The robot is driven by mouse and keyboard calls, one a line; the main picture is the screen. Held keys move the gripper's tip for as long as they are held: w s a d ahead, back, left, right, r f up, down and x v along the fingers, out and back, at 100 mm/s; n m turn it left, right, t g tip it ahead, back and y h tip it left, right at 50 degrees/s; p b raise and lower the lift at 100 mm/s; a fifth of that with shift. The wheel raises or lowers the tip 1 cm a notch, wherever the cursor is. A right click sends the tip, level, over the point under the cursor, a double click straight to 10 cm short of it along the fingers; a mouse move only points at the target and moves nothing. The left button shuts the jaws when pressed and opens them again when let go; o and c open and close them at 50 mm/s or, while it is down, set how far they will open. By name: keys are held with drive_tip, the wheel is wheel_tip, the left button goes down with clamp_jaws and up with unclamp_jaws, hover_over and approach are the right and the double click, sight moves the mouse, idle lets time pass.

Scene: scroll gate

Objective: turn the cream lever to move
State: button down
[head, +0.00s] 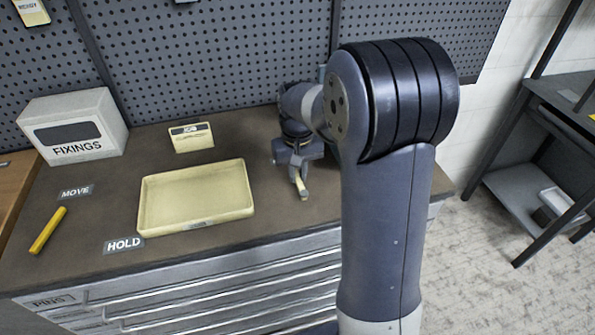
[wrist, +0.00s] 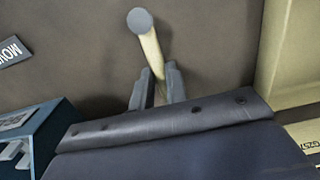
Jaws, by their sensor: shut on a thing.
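The cream lever (wrist: 152,50) shows in the wrist view as a slim rod with a round greyish end. Its lower part lies between the two fingers of my gripper (wrist: 157,88), which is shut on it. In the head view my gripper (head: 301,178) is over the bench right of the cream tray, with a small cream tip of the lever (head: 303,193) below it. A dark label, partly cut off, apparently reading MOVE (wrist: 12,51), is left of the lever in the wrist view. My arm hides the bench behind it in the head view.
A cream tray (head: 149,207) lies mid-bench. A yellow bar (head: 48,230) lies at left by another MOVE label (head: 76,192) and a HOLD label (head: 124,245). A FIXINGS box (head: 75,127) and a card (head: 191,137) stand behind. A blue box (wrist: 55,122) shows in the wrist view.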

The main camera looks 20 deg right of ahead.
idle(0.4)
drive_tip(key=m, duration=0.1)
drive_tip(key=d+m, duration=0.1)
drive_tip(key=m, duration=0.1)
drive_tip(key=shift+s+d+p, duration=0.1)
drive_tip(key=shift+d+p, duration=0.2)
drive_tip(key=d+m, duration=0.1)
drive_tip(key=m, duration=0.1)
drive_tip(key=s+d+m, duration=0.1)
drive_tip(key=m, duration=0.1)
drive_tip(key=shift+m, duration=0.3)
drive_tip(key=m, duration=0.1)
drive_tip(key=s+d+m, duration=0.1)
drive_tip(key=m, duration=0.2)
drive_tip(key=shift+s+d+p, duration=0.25)
drive_tip(key=shift+s+p, duration=0.05)
drive_tip(key=shift+s, duration=0.05)
drive_tip(key=shift+s+d+m, duration=0.15)
drive_tip(key=shift+s+m, duration=0.2)
drive_tip(key=shift+m, duration=0.5)
drive_tip(key=shift+s+d+m, duration=0.15)
drive_tip(key=shift+s+m, duration=0.2)
drive_tip(key=shift+m, duration=0.5)
drive_tip(key=c, duration=1.4)
unclamp_jaws()
wheel_tip(320, 180, up, 11)
